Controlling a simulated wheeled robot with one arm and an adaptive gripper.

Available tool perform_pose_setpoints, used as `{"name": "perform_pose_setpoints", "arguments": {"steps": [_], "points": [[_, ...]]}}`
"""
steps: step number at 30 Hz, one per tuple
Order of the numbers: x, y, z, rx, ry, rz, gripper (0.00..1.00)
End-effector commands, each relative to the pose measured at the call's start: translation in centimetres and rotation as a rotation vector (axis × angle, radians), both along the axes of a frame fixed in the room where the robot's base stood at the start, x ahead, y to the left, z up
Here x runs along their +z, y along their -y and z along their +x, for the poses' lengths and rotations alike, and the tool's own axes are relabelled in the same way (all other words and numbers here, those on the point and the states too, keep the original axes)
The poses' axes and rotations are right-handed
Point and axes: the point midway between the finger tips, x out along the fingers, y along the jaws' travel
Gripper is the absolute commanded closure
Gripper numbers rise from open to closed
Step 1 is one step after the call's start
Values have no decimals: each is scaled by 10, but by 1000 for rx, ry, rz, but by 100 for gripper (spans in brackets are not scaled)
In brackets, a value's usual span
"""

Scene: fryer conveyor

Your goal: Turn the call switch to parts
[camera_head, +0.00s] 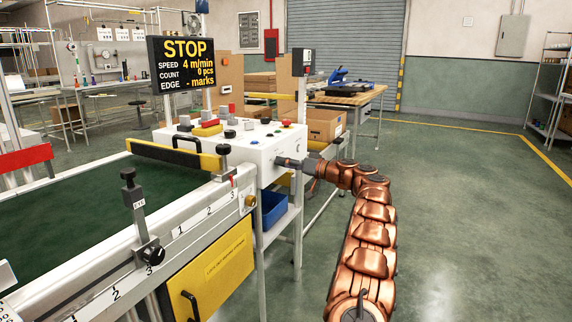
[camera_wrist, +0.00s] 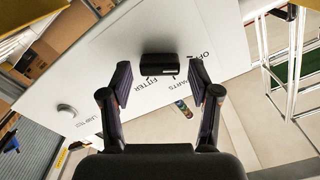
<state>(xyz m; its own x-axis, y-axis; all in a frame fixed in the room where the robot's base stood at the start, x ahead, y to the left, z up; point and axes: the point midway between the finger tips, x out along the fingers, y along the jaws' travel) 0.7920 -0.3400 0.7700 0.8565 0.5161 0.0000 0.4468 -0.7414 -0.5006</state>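The call switch is a black bar-shaped knob (camera_wrist: 160,64) on a white panel (camera_wrist: 85,75) in the wrist view. The knob lies nearly level in the picture. Lettering around it includes FITTER below and what looks like PARTS at lower right; another label at right is partly cut off. My gripper (camera_wrist: 160,75) is open, with one finger left and one right of the knob and a visible gap on each side. In the head view, my gripper (camera_head: 285,162) is at the side face of the white control box (camera_head: 268,150); the knob is hidden there.
The box top carries buttons and a red mushroom knob (camera_head: 286,124). The conveyor (camera_head: 75,200) is to the left, and a blue bin (camera_head: 270,208) sits below. The floor to the right is clear. A display (camera_head: 182,65) reads STOP.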

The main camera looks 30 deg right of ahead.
Motion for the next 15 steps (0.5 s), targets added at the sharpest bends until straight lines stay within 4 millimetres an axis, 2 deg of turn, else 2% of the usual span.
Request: {"name": "perform_pose_setpoints", "arguments": {"steps": [1, 12, 15], "points": [[0, 0, 0, 0, 0, 0, 47], [0, 0, 0, 0, 0, 0, 85], [0, 0, 0, 0, 0, 0, 93]]}}
